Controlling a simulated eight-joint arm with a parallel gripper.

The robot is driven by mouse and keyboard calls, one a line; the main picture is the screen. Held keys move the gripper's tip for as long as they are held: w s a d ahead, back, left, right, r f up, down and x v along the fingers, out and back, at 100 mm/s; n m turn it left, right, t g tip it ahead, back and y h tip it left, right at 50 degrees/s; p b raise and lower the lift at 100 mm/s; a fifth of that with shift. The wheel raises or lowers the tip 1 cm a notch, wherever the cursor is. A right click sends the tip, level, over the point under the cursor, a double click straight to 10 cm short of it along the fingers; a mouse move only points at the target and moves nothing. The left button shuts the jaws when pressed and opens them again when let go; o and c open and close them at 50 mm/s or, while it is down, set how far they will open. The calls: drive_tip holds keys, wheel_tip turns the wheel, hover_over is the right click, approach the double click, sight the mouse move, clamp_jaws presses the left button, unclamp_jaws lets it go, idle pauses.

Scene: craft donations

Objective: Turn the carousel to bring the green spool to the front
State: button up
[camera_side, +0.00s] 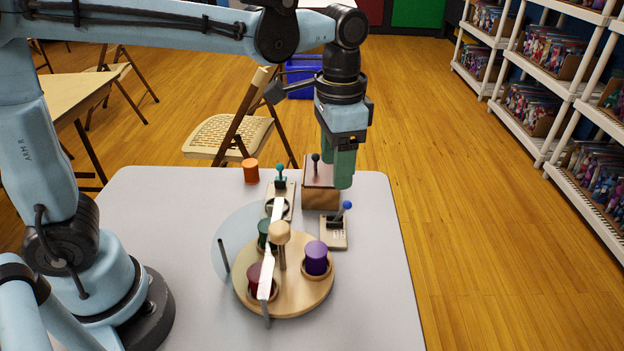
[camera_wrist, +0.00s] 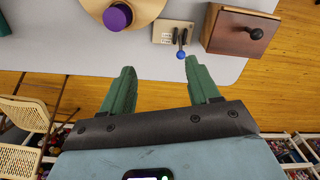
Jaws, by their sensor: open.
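The carousel (camera_side: 298,299) is a round wooden disc with a pale knob (camera_side: 279,232) on a central post. A green spool (camera_side: 263,229) stands at its back left, partly hidden. A dark red spool (camera_side: 253,276) is at its front left, partly behind a white bar. A purple spool (camera_side: 316,256) is at its right; it also shows in the wrist view (camera_wrist: 117,17). My gripper (camera_side: 343,180) hangs over the table's back right, apart from the carousel. In the wrist view its green fingers (camera_wrist: 162,78) are spread with nothing between them.
A blue-knobbed lever (camera_side: 346,206) stands on a small base behind the carousel's right side. A teal-knobbed lever (camera_side: 280,169) is further back. A wooden box (camera_side: 320,197) with a dark knob and an orange spool (camera_side: 250,171) are near the back. A clear curved panel (camera_side: 226,238) borders the carousel's left.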

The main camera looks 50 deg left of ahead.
sight(279, 227)
drive_tip(key=s+r+n, duration=0.6)
drive_tip(key=s, duration=0.5)
drive_tip(key=shift+s+a+f, duration=0.1)
drive_tip(key=shift+a+f, duration=0.05)
drive_tip(key=shift+f, duration=2.85)
drive_tip(key=shift+s+a+f, duration=0.1)
drive_tip(key=shift+a+f, duration=0.05)
drive_tip(key=shift+f, duration=2.85)
drive_tip(key=shift+c, duration=0.2)
clamp_jaws()
